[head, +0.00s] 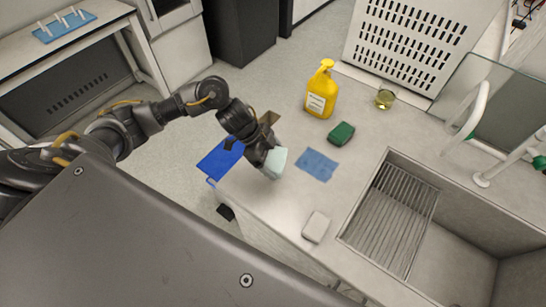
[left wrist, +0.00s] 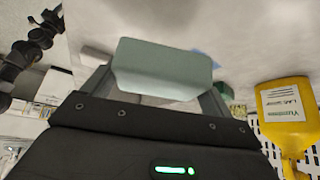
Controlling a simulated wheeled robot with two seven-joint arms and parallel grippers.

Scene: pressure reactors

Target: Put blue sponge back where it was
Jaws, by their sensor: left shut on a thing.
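A pale blue sponge (head: 277,161) is held between the fingers of my left gripper (head: 270,160), over the near left part of the counter. In the left wrist view the sponge (left wrist: 162,69) fills the space between the two fingers of the left gripper (left wrist: 155,95). From these views I cannot tell whether the sponge touches the counter. A blue cloth (head: 317,164) lies flat on the counter just right of the gripper.
A whitish block (head: 316,227) lies near the sink (head: 390,215). A blue bin (head: 220,158) is beside the counter's left edge.

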